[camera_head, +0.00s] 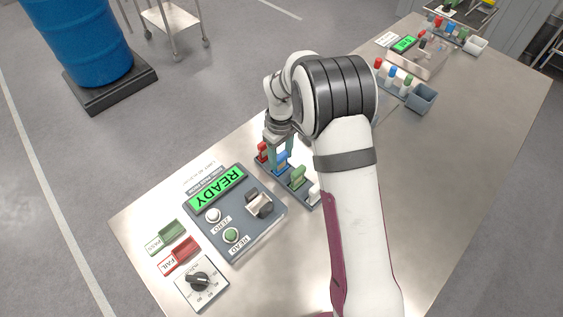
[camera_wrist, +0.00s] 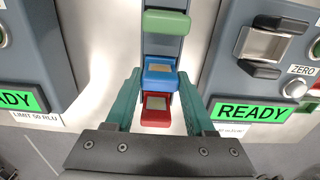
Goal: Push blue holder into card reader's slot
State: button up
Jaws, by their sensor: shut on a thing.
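My gripper (camera_head: 279,150) has teal fingers and is shut on the blue holder (camera_head: 281,161), which shows between the fingertips in the wrist view (camera_wrist: 160,71). The blue holder appears to be still in line in the rack (camera_head: 305,203), between the red holder (camera_head: 262,150) and the green holder (camera_head: 297,178). Whether it is lifted at all I cannot tell. The card reader (camera_head: 238,248) stands beside the rack with a green READY display (camera_head: 217,190). Its metal slot (camera_head: 260,203) looks empty; it also shows in the wrist view (camera_wrist: 264,45).
PASS (camera_head: 166,237) and FAIL (camera_head: 179,256) blocks and a dial box (camera_head: 201,283) lie beyond the reader. A second READY device (camera_wrist: 18,100) shows at left in the wrist view. My arm hides the middle table.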

aim_at(281, 155)
grip_shut()
jog(key=shift+r, duration=1.5)
jog(key=shift+r, duration=0.55)
